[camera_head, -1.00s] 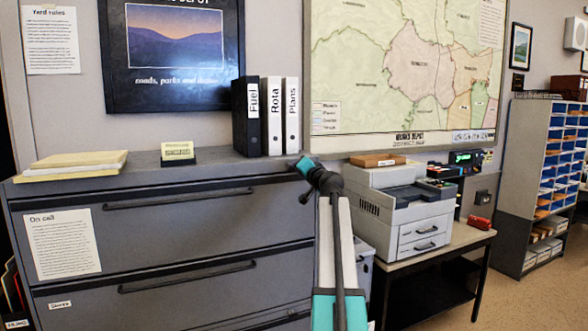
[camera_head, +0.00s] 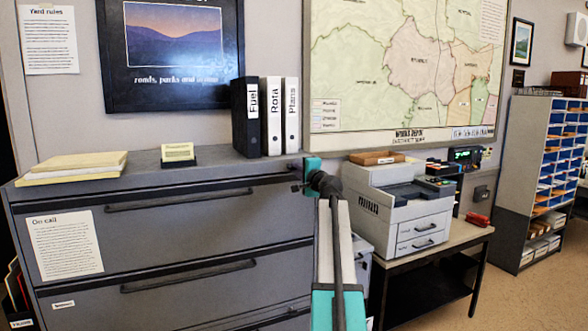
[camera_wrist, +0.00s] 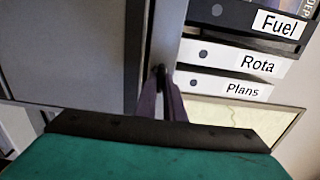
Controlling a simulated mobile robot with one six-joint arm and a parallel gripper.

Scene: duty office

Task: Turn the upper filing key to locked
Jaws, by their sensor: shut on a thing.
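The grey filing cabinet (camera_head: 190,222) stands at the left in the head view, with two long-handled drawers visible. My gripper (camera_head: 296,187) is at the upper right of the top drawer front, near the cabinet's right end. In the wrist view my gripper's narrow fingers (camera_wrist: 161,76) come together at the cabinet's edge. They are shut on a small dark thing, which sits where the upper key would be. The key's shape and the way it points are hidden by the fingers.
Fuel (camera_head: 246,118), Rota (camera_head: 271,116) and Plans (camera_head: 291,116) binders stand on the cabinet top, just above my gripper. A yellow paper stack (camera_head: 75,168) and small note block (camera_head: 178,153) lie farther left. A printer (camera_head: 400,205) stands right of my arm.

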